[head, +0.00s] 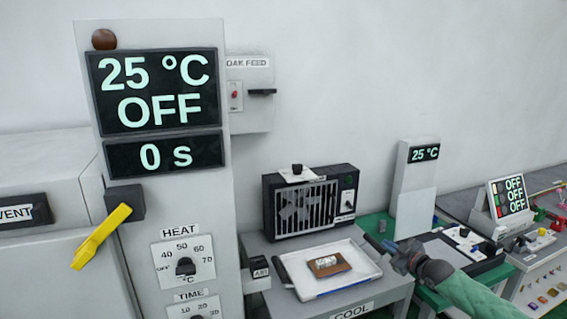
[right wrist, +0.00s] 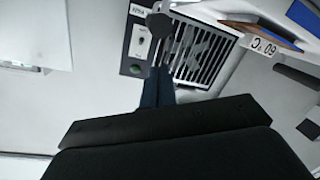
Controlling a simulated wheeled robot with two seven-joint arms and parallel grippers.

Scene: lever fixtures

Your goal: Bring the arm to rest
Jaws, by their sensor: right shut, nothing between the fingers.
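My right gripper (head: 381,244) is in the head view at the lower right, at the end of my green-sleeved arm. It is in the air in front of the bench, just right of the white tray (head: 366,270) as seen. Its fingers are together with nothing held. In the right wrist view its dark blue fingers (right wrist: 158,88) show as a narrow pair beyond the black gripper body, with the fan box's grille (right wrist: 205,52) behind them. My left gripper is not in view.
A tall panel (head: 190,225) reading 25 °C, OFF and 0 s carries a yellow lever (head: 100,236), tilted down to the left. The tray holds a brown block (head: 329,264). The black fan box (head: 306,205) stands behind. A small display (head: 508,196) stands right.

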